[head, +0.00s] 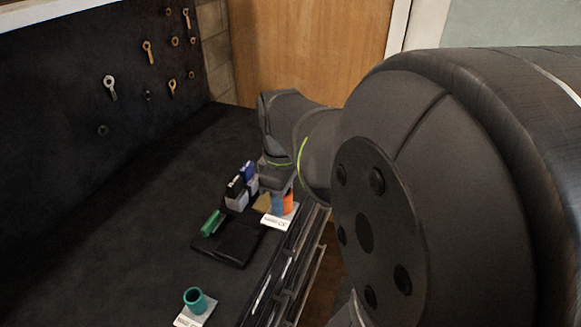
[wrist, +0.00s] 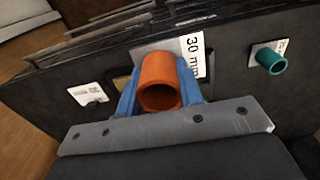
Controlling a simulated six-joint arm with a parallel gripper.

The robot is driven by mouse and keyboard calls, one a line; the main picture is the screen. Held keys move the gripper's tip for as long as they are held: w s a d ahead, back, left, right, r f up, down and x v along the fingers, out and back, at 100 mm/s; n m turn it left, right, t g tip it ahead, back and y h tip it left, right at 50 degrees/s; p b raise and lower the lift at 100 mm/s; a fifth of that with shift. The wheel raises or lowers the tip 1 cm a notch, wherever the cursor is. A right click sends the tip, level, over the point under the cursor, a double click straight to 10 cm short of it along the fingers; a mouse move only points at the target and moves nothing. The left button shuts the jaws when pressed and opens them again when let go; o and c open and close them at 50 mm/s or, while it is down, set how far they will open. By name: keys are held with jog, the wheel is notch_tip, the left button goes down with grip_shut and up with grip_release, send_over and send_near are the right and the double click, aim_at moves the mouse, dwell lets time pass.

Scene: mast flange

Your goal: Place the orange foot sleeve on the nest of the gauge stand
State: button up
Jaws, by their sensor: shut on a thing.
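The orange foot sleeve (wrist: 160,78) is a short open tube between the blue fingers of my gripper (wrist: 161,85) in the wrist view. The gripper is shut on it, one finger on each side. In the head view the sleeve (head: 288,203) shows as a small orange patch beside a blue finger, partly hidden by my arm. Behind the sleeve lies a grey plate with a white "30 mm" label (wrist: 194,55). I cannot tell whether the sleeve touches that plate. I cannot clearly identify the gauge stand or its nest.
A teal sleeve (head: 195,300) stands on a labelled plate at the front. A black tray (head: 238,243) with a green piece (head: 211,223) lies mid-bench. Rails (head: 285,265) run along the right bench edge. The left bench is clear.

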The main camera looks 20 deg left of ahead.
jog(key=shift+w+d, duration=0.15)
jog(key=shift+d, duration=0.15)
send_over(241, 237)
notch_tip(241, 237, down, 7)
jog(key=shift+r, duration=0.1)
jog(key=shift+f, duration=2.05)
jog(key=o, duration=1.2)
jog(key=shift+f, duration=0.15)
notch_tip(241, 237, up, 12)
